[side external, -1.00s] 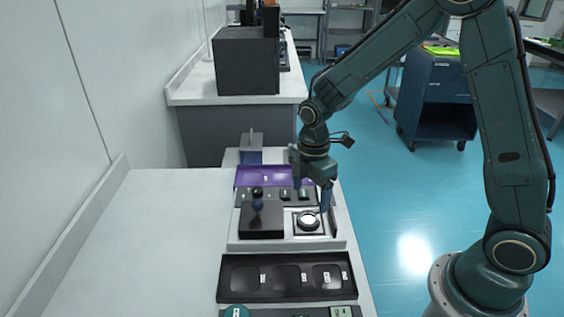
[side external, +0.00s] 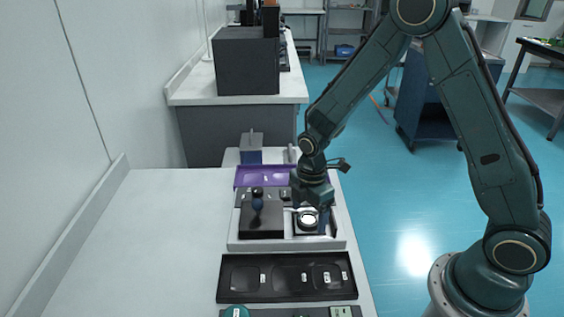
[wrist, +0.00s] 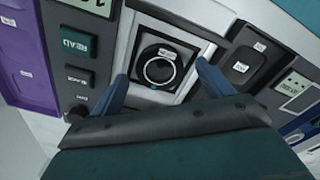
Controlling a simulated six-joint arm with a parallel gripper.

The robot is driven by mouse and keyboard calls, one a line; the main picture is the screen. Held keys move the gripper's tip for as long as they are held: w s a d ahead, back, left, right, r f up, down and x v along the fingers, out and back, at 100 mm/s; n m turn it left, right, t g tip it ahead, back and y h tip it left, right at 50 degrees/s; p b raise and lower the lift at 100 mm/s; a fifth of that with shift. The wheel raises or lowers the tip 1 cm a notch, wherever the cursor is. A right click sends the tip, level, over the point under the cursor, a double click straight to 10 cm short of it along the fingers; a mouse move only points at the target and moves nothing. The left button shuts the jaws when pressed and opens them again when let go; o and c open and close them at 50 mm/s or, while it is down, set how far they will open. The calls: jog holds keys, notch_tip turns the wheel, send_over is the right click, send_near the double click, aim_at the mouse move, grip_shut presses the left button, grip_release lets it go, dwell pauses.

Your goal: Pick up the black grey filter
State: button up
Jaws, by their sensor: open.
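The black grey filter (side external: 308,221) is a round piece with a dark ring and a pale, shiny middle. It lies in a square dark recess on the white device. In the wrist view the filter (wrist: 159,70) shows between and just beyond my fingertips, with a small white label at its upper edge. My gripper (side external: 312,209) hangs pointing down over the filter. In the wrist view my gripper (wrist: 162,80) is open, with one blue finger on each side of the recess and nothing held. Whether the fingers touch anything cannot be told.
A purple tray (side external: 252,177) lies behind. A black tray with labelled compartments (side external: 235,275) lies in front. Buttons and a small display (wrist: 80,42) sit beside the recess. The white tabletop (side external: 150,240) at left is clear.

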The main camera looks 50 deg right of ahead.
aim_at(308, 218)
jog(key=shift+f, duration=0.45)
jog(key=c, duration=1.2)
jog(key=shift+o, duration=0.2)
jog(key=shift+r, duration=0.2)
notch_tip(308, 218, up, 20)
jog(key=shift+f, duration=0.15)
